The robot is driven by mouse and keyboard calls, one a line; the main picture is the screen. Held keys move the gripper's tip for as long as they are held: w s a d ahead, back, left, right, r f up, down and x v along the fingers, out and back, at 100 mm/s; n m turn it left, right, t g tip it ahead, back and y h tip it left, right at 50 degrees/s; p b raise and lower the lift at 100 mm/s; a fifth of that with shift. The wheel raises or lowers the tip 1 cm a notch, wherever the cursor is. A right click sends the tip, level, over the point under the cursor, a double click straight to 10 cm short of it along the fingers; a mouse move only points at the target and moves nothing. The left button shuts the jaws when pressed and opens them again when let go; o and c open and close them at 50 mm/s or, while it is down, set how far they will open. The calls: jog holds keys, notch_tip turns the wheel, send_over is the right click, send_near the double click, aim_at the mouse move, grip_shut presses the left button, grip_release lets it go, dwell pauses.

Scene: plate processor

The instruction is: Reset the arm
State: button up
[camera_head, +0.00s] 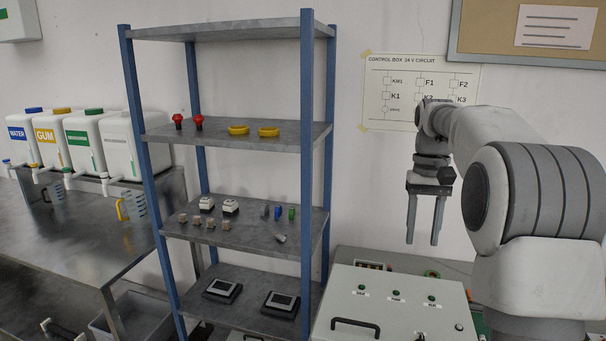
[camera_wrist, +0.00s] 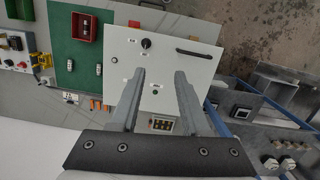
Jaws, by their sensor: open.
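My gripper (camera_head: 425,215) is at the right in the head view, with its two fingers pointing down and apart. It is open and empty. It hangs in the air in front of the wall, above the grey control box (camera_head: 390,305). In the wrist view my gripper (camera_wrist: 160,90) shows both fingers apart, with the light panel of the control box (camera_wrist: 165,65) behind and between them. The panel has a dark knob, a black handle and small buttons. No thing is between the fingers.
A metal shelf (camera_head: 240,138) with blue posts holds red buttons, yellow rings and small parts. A steel table (camera_head: 60,230) at the left carries white canisters (camera_head: 80,140). A green board (camera_wrist: 80,45) lies beside the control box. The air around my gripper looks clear.

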jog(key=s+a+r+n+t, duration=0.1)
jog(key=s+a+r+t, duration=0.15)
jog(key=s, duration=0.45)
jog(key=s+a+r+t, duration=0.1)
jog(key=s+a+r, duration=0.1)
jog(key=s+a, duration=0.35)
jog(key=s+a+f+n+t, duration=0.1)
jog(key=s+f, duration=0.6)
jog(key=s, duration=0.7)
jog(key=shift+s+a+f+t, duration=0.15)
jog(key=shift+s+a+t, duration=0.35)
jog(key=shift+t, duration=0.75)
jog(key=shift+w, duration=0.15)
